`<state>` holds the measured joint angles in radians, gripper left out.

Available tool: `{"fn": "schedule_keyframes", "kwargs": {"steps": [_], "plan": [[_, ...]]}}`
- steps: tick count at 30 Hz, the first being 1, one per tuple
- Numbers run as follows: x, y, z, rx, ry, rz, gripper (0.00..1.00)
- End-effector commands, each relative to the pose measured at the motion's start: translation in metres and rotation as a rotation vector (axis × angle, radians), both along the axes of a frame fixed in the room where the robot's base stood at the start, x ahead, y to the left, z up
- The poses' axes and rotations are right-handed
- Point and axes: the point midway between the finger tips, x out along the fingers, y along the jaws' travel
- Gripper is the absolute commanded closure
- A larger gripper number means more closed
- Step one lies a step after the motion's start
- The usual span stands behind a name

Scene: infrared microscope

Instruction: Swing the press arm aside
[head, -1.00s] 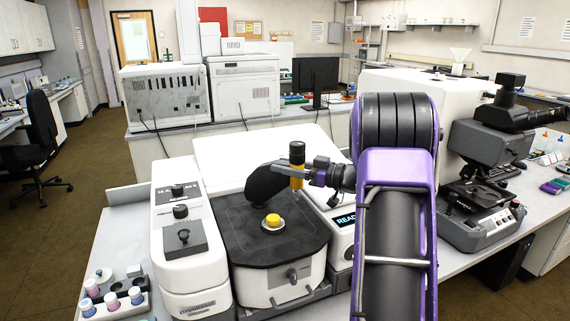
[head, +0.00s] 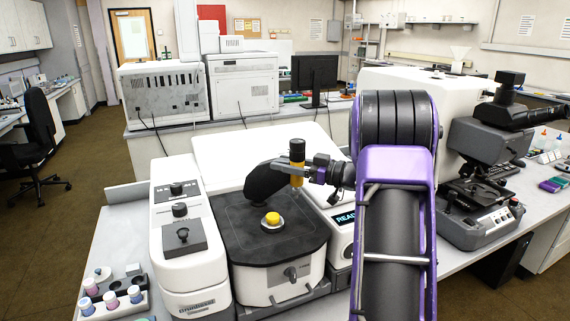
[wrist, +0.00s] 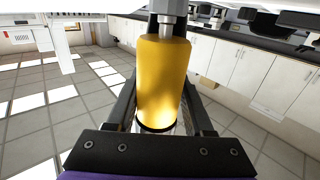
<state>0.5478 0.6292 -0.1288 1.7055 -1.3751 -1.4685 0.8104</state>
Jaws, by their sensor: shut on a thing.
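The press arm (head: 264,180) is a black curved arm on the infrared microscope, standing over the back of its dark top plate (head: 240,240). At its right end is an upright yellow cylinder with a black cap (head: 297,150). The yellow cylinder (wrist: 163,80) fills the middle of the wrist view. My gripper (head: 302,174) reaches in from the right and is shut on this cylinder, with one finger on each side in the wrist view (wrist: 161,100). A round yellow-topped stage (head: 272,219) sits uncovered on the plate, in front of the press arm.
A white control unit with a joystick (head: 183,236) stands left of the plate. A display panel (head: 345,218) is close on the right, partly behind my arm. A dark microscope (head: 480,170) stands further right. A rack of small bottles (head: 110,300) is at front left.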

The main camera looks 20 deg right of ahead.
Motion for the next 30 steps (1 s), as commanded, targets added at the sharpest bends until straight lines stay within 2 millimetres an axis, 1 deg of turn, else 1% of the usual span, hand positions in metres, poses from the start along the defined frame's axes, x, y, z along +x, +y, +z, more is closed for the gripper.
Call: {"fn": "schedule_keyframes", "kwargs": {"steps": [1,3,4,7,8,15,19,23,30], "plan": [[0.002,-0.010,0.005,-0.006,-0.009,-0.029,1.00],[0.002,-0.010,0.005,-0.006,-0.009,-0.029,1.00],[0.002,-0.010,0.005,-0.005,-0.010,-0.030,0.43],[0.002,-0.009,0.004,-0.004,-0.008,-0.026,0.24],[0.002,-0.008,0.004,-0.003,-0.008,-0.024,0.23],[0.001,-0.006,0.003,0.000,-0.006,-0.018,0.23],[-0.005,-0.011,0.002,0.000,-0.005,-0.018,0.23],[-0.023,-0.026,0.002,0.000,-0.005,-0.021,0.23],[-0.068,-0.064,0.002,0.000,-0.005,-0.023,0.23]]}}
